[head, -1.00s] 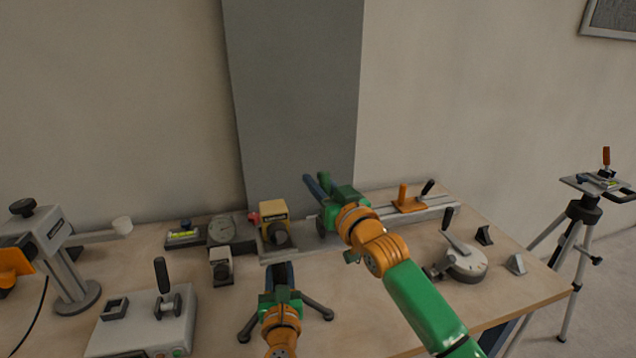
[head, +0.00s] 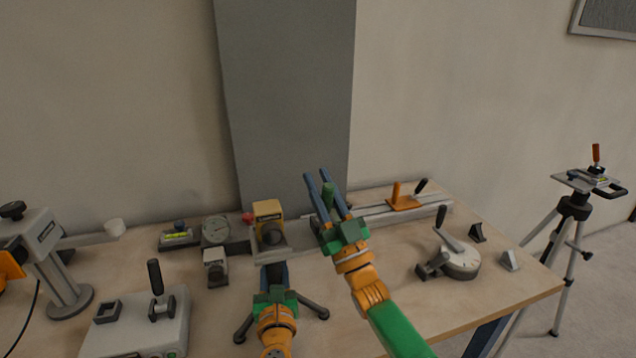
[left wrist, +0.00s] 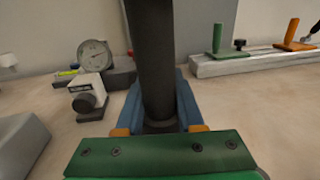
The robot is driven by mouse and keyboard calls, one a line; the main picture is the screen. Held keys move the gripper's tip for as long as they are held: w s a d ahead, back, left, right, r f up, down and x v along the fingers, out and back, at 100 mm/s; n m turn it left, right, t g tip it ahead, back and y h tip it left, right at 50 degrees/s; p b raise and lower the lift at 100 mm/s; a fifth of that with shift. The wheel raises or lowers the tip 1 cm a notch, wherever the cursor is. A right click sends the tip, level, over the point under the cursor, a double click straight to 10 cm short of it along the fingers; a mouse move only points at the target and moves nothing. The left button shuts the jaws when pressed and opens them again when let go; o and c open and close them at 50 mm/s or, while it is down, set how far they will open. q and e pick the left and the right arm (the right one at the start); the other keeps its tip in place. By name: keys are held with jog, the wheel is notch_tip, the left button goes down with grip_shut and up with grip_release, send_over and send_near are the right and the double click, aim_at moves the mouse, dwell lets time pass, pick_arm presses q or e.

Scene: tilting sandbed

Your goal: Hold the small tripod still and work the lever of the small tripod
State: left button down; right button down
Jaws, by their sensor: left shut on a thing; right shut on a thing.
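The small tripod stands upright on the table, its dark legs (head: 313,308) spread on either side of my left gripper. Its head is a yellowish block (head: 268,211) with a dark round front. My left gripper (head: 275,274) is shut on its column; in the left wrist view the dark column (left wrist: 152,55) stands between the blue fingers. My right gripper (head: 324,186) is up to the right of the tripod head, fingers pointing up, shut on the lever. The lever is mostly hidden by the gripper; a green piece shows between the fingers, and I cannot tell whether it belongs to the lever.
A rail with an orange handle (head: 404,202) lies at the back right. A round dial device with a lever (head: 460,262) stands at the right. A gauge (head: 215,230) and a grey box (head: 140,327) are at the left. A large tripod (head: 573,207) stands beyond the table.

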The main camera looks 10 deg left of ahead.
jog(key=shift+s+d+y, duration=0.1)
jog(key=shift+s+y, duration=0.15)
jog(key=shift+y, duration=0.05)
jog(key=c, duration=0.7)
grip_release()
jog(key=shift+s+d+f, duration=0.25)
jog(key=shift+d+f, duration=0.05)
jog(key=shift+f, duration=0.15)
jog(key=v, duration=1.1)
jog(key=shift+s+r, duration=0.1)
